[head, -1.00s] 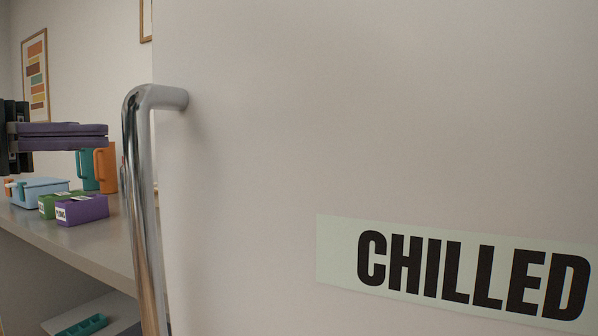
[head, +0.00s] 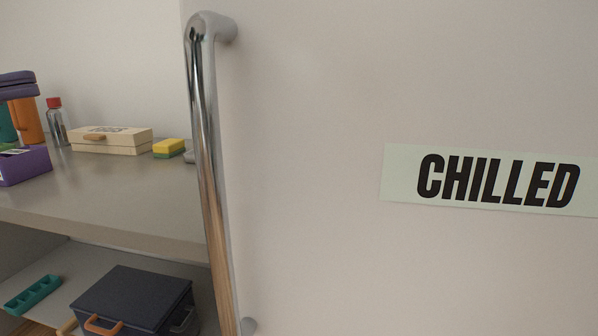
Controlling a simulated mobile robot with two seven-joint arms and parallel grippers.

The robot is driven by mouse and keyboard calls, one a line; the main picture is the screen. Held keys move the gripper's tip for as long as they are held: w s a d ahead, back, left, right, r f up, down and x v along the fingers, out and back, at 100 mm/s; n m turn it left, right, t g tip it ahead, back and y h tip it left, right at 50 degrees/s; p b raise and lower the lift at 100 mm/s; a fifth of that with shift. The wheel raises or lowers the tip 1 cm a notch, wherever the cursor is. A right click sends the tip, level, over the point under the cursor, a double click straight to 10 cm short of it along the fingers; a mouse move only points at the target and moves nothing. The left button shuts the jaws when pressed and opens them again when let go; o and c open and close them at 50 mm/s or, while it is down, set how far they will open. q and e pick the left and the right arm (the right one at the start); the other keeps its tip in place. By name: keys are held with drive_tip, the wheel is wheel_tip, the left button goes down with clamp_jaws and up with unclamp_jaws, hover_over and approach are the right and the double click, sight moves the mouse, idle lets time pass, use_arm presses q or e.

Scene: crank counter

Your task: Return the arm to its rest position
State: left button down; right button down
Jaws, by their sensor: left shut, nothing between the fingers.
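My left gripper (head: 34,86) shows only in part at the left edge of the head view, as purple fingers. It is shut and empty, in the air above the counter's left end, in front of the orange and teal containers. It is well left of the chrome handle and apart from it. My right gripper is out of the picture.
A pale door with a CHILLED label (head: 497,180) and a long chrome handle (head: 203,110) fills the right. The counter (head: 120,195) holds a purple box (head: 24,168), a cream box (head: 111,141), a bottle (head: 57,122) and a sponge (head: 167,147). A dark case (head: 135,296) sits below.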

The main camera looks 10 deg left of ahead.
use_arm(q)
drive_tip(key=w+d+f+n+t+y+p, duration=0.25)
drive_tip(key=n+y+p, duration=0.3)
drive_tip(key=n, duration=0.35)
drive_tip(key=w+d+f+n+t+y+p, duration=0.2)
drive_tip(key=d+n+y+p, duration=0.25)
drive_tip(key=n+y, duration=0.3)
drive_tip(key=s+d+n+g+y+p, duration=0.1)
drive_tip(key=s+d+n+g+p, duration=0.25)
drive_tip(key=s, duration=0.45)
drive_tip(key=s+d+n+g+p, duration=0.3)
drive_tip(key=s+g+p, duration=0.15)
drive_tip(key=s, duration=0.35)
drive_tip(key=s+d+n+g+y+p, duration=0.1)
drive_tip(key=s+d+n+g+p, duration=0.25)
drive_tip(key=s, duration=0.45)
wheel_tip(320, 180, up, 37)
drive_tip(key=a+m+p, duration=0.1)
drive_tip(key=p, duration=3.5)
drive_tip(key=shift+w+a+g+p, duration=0.25)
drive_tip(key=shift+g+p, duration=0.05)
drive_tip(key=shift+p, duration=0.05)
